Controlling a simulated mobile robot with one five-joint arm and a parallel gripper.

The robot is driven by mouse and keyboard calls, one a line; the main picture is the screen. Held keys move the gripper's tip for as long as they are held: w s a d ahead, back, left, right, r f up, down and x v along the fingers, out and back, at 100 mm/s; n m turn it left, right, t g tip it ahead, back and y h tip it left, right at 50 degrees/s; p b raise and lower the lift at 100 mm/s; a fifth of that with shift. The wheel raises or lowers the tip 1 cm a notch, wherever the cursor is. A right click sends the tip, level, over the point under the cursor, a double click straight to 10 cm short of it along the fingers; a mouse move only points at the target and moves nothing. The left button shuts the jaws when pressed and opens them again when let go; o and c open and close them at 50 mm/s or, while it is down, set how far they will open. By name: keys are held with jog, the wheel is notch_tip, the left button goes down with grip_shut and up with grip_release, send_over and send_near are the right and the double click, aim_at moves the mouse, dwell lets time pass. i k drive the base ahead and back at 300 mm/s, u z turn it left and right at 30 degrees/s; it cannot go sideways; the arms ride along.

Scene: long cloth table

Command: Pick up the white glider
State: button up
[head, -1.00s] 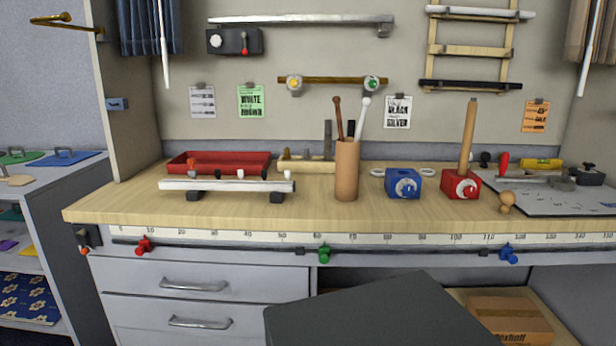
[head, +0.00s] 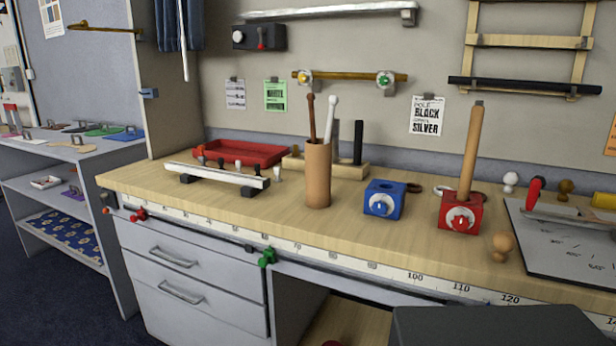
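Nothing in view can be named with certainty as the white glider. A white rail (head: 217,175) rests on two dark blocks at the left of the wooden bench. Several small dark and pale knobs show along its far side, too small to tell apart well. One small pale piece (head: 277,174) stands at the rail's right end; I cannot tell whether it touches the rail. My gripper is not in view.
A red tray (head: 245,152) lies behind the rail. A tan cup (head: 317,175) with rods, a blue block (head: 384,198) and a red block (head: 460,212) with an upright dowel stand to the right. Bench (head: 250,207) in front of the rail is clear.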

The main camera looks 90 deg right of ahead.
aim_at(277, 171)
jog(key=z, duration=1.5)
jog(key=i, duration=1.65)
jog(key=u, duration=0.05)
